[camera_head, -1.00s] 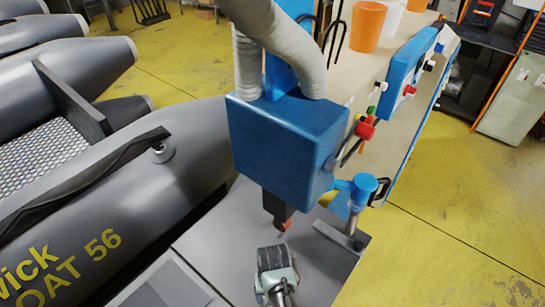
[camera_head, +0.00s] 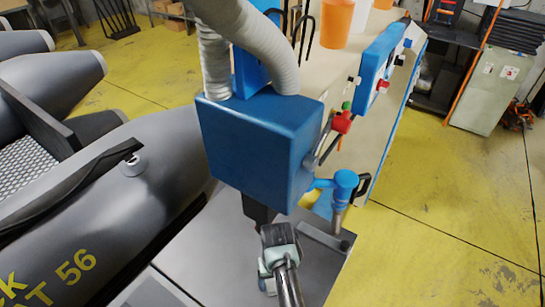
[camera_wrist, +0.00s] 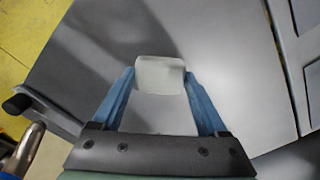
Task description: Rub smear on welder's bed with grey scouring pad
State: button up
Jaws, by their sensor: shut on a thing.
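The welder (camera_head: 258,150) is a blue box-shaped head with grey hoses, standing over its flat grey metal bed (camera_head: 190,262). The bed also fills much of the wrist view (camera_wrist: 90,60). My gripper (camera_wrist: 160,78) has its blue fingers shut on the pale grey scouring pad (camera_wrist: 160,72), which lies low over the bed; I cannot tell whether it touches. In the head view my gripper (camera_head: 278,245) is just in front of the welder's dark lower tip and hides the pad. I cannot make out a clear smear; dark shading on the bed looks like shadow.
A grey inflatable boat (camera_head: 120,195) lies close on the left of the bed. A blue clamp-like fitting (camera_head: 345,185) stands at the bed's right edge. Orange and white cups (camera_head: 337,17) are on the machine top. Yellow floor on the right is open.

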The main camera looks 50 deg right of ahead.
jog(key=shift+w+d+f+b, duration=0.1)
jog(key=shift+d+f+b, duration=0.05)
jog(key=shift+d+b, duration=0.6)
jog(key=shift+w+d+f+b, duration=0.1)
jog(key=shift+d+b, duration=0.35)
jog(key=shift+d, duration=0.45)
jog(key=shift+s+d+r, duration=0.1)
jog(key=shift+r, duration=0.15)
jog(key=shift+d+r, duration=0.1)
